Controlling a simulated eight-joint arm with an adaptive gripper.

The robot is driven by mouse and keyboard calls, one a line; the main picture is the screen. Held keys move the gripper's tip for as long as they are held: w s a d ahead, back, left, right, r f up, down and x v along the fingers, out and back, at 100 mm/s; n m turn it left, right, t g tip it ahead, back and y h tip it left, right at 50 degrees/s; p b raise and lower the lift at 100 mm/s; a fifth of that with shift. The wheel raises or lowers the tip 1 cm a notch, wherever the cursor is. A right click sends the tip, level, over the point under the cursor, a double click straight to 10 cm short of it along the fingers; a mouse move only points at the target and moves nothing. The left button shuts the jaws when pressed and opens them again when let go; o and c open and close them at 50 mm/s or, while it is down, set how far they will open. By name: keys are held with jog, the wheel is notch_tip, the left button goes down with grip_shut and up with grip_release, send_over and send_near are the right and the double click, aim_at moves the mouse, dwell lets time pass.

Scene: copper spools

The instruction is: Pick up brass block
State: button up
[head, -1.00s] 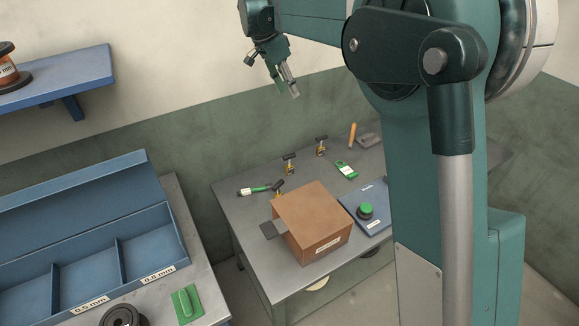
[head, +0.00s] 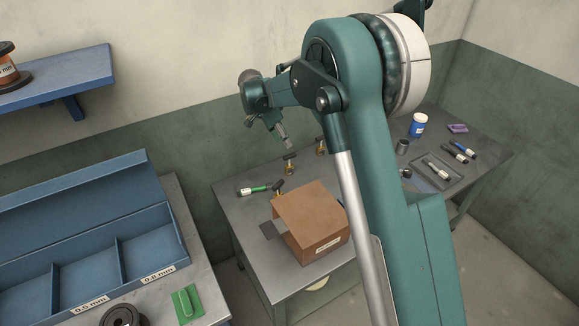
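No plain brass block is clearly identifiable. A brown box-like block (head: 312,222) with a white label, too small to read, sits on the grey workbench (head: 235,200). Small brass-coloured pieces with black tops stand behind it: one at the back (head: 290,166), one farther right (head: 320,147) partly behind my arm, and one by the box's back left corner (head: 279,193). My gripper (head: 287,145) points down above the back of the bench, just above the back brass piece in the picture. It looks empty. Its finger gap is too small to judge.
A green-handled tool (head: 253,189) lies left of the box. A grey tray (head: 440,172) with a tool, a blue jar (head: 418,125), markers (head: 460,150) and a purple item (head: 458,128) are at right. A blue compartment bin (head: 85,262) stands at left.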

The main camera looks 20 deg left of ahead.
aim_at(284, 157)
notch_tip(284, 157, down, 10)
jog(key=shift+r, duration=0.15)
jog(key=shift+x, duration=1.3)
jog(key=shift+b+x, duration=0.6)
jog(key=shift+x, duration=2)
grip_shut()
